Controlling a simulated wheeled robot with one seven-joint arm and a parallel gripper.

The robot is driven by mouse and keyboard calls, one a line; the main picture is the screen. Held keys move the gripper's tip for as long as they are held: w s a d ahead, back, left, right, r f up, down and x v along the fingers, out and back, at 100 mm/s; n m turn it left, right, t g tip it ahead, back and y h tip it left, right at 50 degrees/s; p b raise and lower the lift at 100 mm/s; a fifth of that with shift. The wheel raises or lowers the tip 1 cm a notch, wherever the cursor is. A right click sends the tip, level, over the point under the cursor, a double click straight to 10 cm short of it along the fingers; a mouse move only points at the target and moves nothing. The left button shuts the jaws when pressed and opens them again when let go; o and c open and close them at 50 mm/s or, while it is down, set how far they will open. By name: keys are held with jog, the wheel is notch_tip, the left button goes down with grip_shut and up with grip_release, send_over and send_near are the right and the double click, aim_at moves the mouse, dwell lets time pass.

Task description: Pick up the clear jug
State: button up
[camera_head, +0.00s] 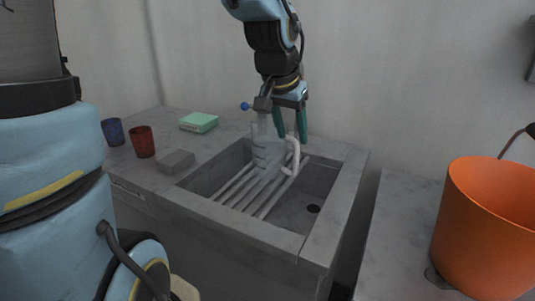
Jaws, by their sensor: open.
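The clear jug (267,157) is a see-through, ribbed vessel with a thick pale handle (295,158) on its right side. It stands upright on the bars of a rack in the sink. My gripper (291,138) points down from above, with two green fingers spread apart. The fingertips are close to the top of the handle, in the picture one to each side of it. Whether they touch it or reach around it, I cannot tell. Nothing is held. The left finger overlaps the jug's upper right edge in the picture.
The sink (325,185) has a pale rack (235,193) and a dark drain. A grey tap with a blue knob (246,106) rises close behind the jug. Blue cup (113,132), red cup (142,142), green box (198,122) and grey block (176,162) are left; an orange bucket (487,225) is right.

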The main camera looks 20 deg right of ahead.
aim_at(295, 150)
jog(key=b+x, duration=0.1)
jog(key=x, duration=0.7)
jog(key=shift+d+f, duration=0.15)
jog(key=shift+f, duration=0.2)
jog(key=shift+c, duration=0.3)
grip_shut()
jog(key=shift+w+r, duration=0.1)
dwell(0.6)
